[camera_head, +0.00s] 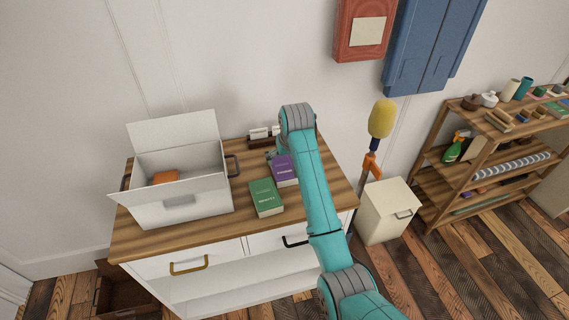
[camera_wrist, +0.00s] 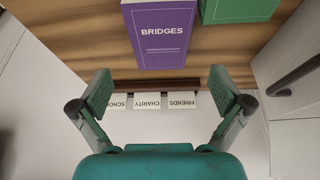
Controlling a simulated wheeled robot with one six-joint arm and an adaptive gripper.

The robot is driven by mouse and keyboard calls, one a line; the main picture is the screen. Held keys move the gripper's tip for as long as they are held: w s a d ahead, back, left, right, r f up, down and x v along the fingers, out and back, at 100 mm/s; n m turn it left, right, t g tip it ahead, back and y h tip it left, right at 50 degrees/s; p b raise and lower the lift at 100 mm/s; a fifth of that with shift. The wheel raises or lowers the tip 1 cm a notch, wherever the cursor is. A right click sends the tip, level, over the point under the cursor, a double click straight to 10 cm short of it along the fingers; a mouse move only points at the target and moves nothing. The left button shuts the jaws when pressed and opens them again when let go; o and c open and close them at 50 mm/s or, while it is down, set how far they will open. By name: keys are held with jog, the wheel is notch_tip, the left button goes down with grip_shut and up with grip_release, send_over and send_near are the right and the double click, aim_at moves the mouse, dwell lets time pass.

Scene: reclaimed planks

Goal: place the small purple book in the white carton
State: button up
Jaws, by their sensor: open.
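The small purple book (camera_head: 285,169) lies on the wooden top of the cabinet, right of the white carton. In the wrist view the purple book (camera_wrist: 160,32), marked BRIDGES, lies beyond my fingertips. The white carton (camera_head: 185,205) stands open at the left of the top with its lid flap up; an orange item (camera_head: 165,176) is inside. My gripper (camera_wrist: 160,92) is open, with nothing between its fingers, and is apart from the book. In the head view it is mostly hidden behind my arm, near the book's far end.
A green book (camera_head: 265,197) lies just in front of the purple one; it also shows in the wrist view (camera_wrist: 240,8). Small white labelled blocks (camera_wrist: 147,101) stand in a dark holder near the wall.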

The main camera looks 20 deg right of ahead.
jog(key=v, duration=0.3)
send_over(284, 168)
jog(key=s, duration=0.3)
jog(key=f, duration=0.4)
jog(key=shift+d+f, duration=0.25)
jog(key=shift+f, duration=0.1)
jog(key=shift+w+a+x, duration=0.1)
jog(key=shift+x, duration=1.3)
jog(key=shift+w+a+x, duration=0.1)
jog(key=shift+x, duration=1.3)
jog(key=shift+r, duration=0.15)
jog(key=c, duration=1.3)
jog(key=shift+o, duration=0.2)
notch_tip(284, 168, up, 10)
